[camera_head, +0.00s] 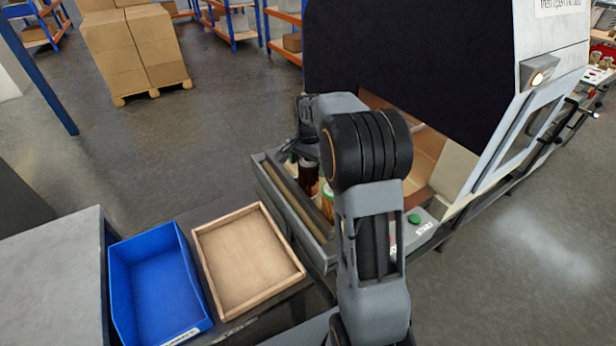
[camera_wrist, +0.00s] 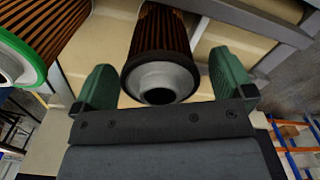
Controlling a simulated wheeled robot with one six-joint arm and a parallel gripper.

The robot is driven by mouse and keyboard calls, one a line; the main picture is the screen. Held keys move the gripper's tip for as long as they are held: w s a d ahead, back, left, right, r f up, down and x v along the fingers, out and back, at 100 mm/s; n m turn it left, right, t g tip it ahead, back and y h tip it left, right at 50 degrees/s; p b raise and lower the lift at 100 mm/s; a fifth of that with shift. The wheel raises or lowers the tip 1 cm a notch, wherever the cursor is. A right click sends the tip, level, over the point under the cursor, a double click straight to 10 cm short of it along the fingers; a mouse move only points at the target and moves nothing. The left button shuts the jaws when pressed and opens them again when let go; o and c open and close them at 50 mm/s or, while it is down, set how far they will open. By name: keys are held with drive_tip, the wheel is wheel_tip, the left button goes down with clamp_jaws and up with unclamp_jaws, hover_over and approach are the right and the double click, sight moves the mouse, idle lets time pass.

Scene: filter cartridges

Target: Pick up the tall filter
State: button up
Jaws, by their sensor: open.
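In the wrist view, a filter (camera_wrist: 160,45) with dark brown and orange pleats and a grey, holed end cap lies between the two green fingers of my gripper (camera_wrist: 164,84). The fingers are apart, with a gap on each side of it. I cannot tell from the pictures which is the tall one.
The filters stand in a grey open tray (camera_head: 283,214) in front of a large machine (camera_head: 400,60) with a green button (camera_head: 414,218). To the left are an empty wooden tray (camera_head: 245,255) and an empty blue bin (camera_head: 155,290).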

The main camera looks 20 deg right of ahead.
drive_tip(key=shift+f, duration=0.5)
drive_tip(key=shift+c, duration=0.4)
drive_tip(key=c, duration=1)
drive_tip(key=shift+d+r, duration=0.1)
drive_tip(key=shift+w+d+r, duration=0.1)
drive_tip(key=shift+d+r, duration=0.3)
drive_tip(key=d+r, duration=0.2)
drive_tip(key=d, duration=0.2)
drive_tip(key=w+d+r, duration=0.1)
drive_tip(key=d+r, duration=0.1)
drive_tip(key=d, duration=0.2)
drive_tip(key=d+r, duration=0.3)
drive_tip(key=d, duration=0.2)
drive_tip(key=shift+w, duration=0.2)
